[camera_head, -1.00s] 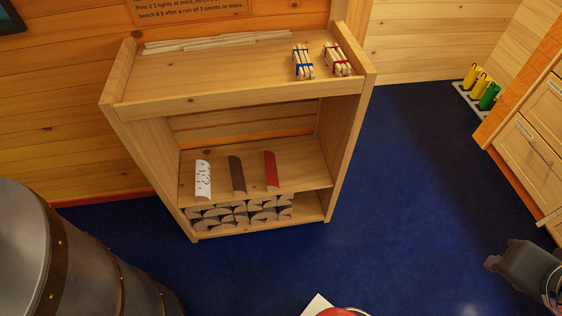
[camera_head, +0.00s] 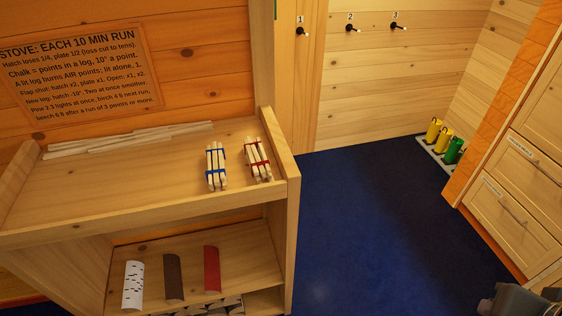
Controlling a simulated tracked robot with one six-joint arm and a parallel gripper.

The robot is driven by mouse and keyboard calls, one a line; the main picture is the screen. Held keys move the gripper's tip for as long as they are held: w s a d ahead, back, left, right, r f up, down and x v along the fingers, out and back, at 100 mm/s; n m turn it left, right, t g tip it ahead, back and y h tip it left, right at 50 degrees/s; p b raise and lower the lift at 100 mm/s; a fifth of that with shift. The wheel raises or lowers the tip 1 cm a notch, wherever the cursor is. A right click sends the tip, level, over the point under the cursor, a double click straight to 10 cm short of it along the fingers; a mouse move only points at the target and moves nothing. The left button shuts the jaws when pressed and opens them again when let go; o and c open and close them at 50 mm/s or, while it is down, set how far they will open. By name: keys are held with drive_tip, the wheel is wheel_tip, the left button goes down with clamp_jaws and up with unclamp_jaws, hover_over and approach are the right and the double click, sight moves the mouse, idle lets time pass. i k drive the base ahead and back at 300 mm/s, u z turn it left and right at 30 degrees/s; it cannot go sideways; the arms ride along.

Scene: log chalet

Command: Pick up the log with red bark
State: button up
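The log with red bark (camera_head: 212,269) lies on the middle shelf of the wooden shelf unit (camera_head: 150,228). It is the rightmost of three logs there. A dark brown log (camera_head: 174,277) lies to its left, and a white log with black marks (camera_head: 133,285) lies farther left. A dark grey part at the bottom right corner looks like part of my arm. My gripper's fingers do not show, so I cannot see whether it is open or shut.
On the unit's top lie pale sticks (camera_head: 130,139), a blue-banded bundle (camera_head: 216,166) and a red-banded bundle (camera_head: 258,160). Split logs (camera_head: 225,305) show below. Blue floor (camera_head: 350,230) is clear to the right, before drawers (camera_head: 515,210). Yellow and green items (camera_head: 443,146) stand at the back.

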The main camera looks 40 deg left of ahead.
sight(212, 258)
drive_tip(key=i, duration=2.2)
drive_tip(key=u, duration=3.45)
